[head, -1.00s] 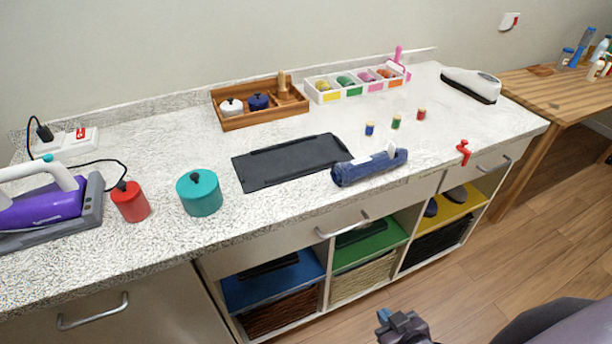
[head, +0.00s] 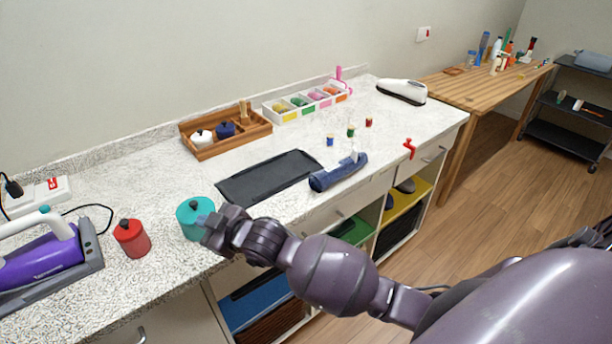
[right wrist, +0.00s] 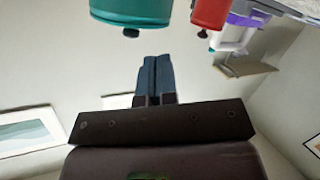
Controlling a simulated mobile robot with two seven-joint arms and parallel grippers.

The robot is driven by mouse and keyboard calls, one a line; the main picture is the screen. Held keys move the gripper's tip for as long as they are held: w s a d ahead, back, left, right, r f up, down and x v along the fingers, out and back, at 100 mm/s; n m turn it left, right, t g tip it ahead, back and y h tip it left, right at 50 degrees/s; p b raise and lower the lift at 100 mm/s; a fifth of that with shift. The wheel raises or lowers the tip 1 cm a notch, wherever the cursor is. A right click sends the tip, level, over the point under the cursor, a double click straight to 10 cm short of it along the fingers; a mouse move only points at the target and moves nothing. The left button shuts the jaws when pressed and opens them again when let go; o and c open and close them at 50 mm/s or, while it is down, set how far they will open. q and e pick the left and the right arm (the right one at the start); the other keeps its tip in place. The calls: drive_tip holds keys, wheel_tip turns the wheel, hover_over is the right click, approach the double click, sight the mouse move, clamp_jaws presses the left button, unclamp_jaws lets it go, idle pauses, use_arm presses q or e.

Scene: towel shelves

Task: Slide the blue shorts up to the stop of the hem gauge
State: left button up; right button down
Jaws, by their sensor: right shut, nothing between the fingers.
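The blue shorts (head: 338,176) lie as a folded dark-blue bundle near the front edge of the counter. A small white upright piece (head: 357,156) stands at their back; I cannot tell if it is the hem gauge's stop. A flat dark board with a raised rim (head: 250,185) lies just left of the shorts. My right gripper (head: 210,232) is shut and empty by the teal pot, well left of the shorts. Its closed blue-grey fingers also show in the right wrist view (right wrist: 154,76). My left gripper is out of view.
The teal pot (head: 192,217) and a red canister (head: 132,239) stand close to my right gripper. A purple iron (head: 40,258) sits at the left. A wooden tray (head: 238,142), a white compartment box (head: 285,117), several thread spools and a red clamp (head: 409,148) are on the counter.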

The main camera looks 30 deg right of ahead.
drive_tip(key=w+r+n+g+h+p, duration=0.1)
drive_tip(key=w+n, duration=0.1)
drive_tip(key=w, duration=0.1)
drive_tip(key=w+r+n+g+h+p, duration=0.1)
drive_tip(key=w+r+n+g+h, duration=0.1)
drive_tip(key=w, duration=0.1)
drive_tip(key=w+r+n+g+h+p, duration=0.1)
drive_tip(key=w+r+n+h, duration=0.1)
drive_tip(key=shift+w+a+n+g, duration=0.2)
drive_tip(key=shift+w+n+g, duration=0.2)
drive_tip(key=d+f+n+g+h, duration=0.1)
drive_tip(key=d+f+g+h, duration=0.15)
drive_tip(key=d+h, duration=0.4)
drive_tip(key=n+g+h+p, duration=0.2)
drive_tip(key=g+h, duration=0.2)
drive_tip(key=g, duration=0.2)
approach(313, 183)
drive_tip(key=f, duration=0.5)
drive_tip(key=shift+d, duration=0.3)
drive_tip(key=shift+d+r+p, duration=0.1)
drive_tip(key=shift+d+p, duration=0.2)
drive_tip(key=shift+d, duration=1.25)
drive_tip(key=shift+w+d, duration=0.1)
drive_tip(key=shift+d, duration=0.3)
